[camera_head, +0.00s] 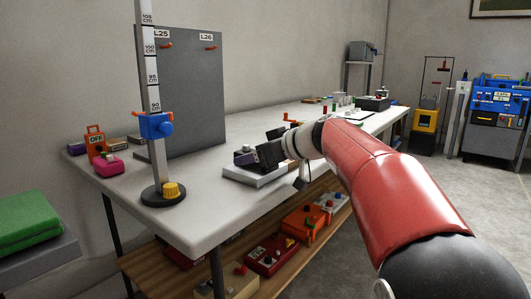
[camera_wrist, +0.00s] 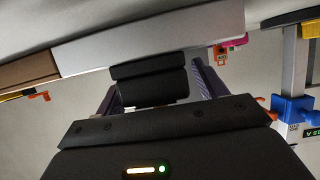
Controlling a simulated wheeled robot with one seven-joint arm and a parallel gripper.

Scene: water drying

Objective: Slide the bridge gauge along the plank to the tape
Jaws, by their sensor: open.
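My gripper (camera_head: 250,157) is low over the front of the white bench in the head view, beside a pale grey plank-like slab (camera_head: 262,180). In the wrist view its two purple-grey fingers (camera_wrist: 157,88) are apart. A black block (camera_wrist: 150,84) shows between them, against a long pale plank (camera_wrist: 150,45); it looks like the bridge gauge. I cannot tell whether the fingers touch it. A tan section (camera_wrist: 28,70) lies at the plank's left end in the wrist view; I cannot tell whether it is the tape. My arm hides part of the bench in the head view.
A column stand with a blue clamp (camera_head: 157,126) rises at the bench's left front. A grey panel (camera_head: 182,90) stands behind it. Pink (camera_head: 108,164) and orange (camera_head: 96,139) devices sit at the left end. Several small items stand at the far end. A lower shelf holds red and orange boxes.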

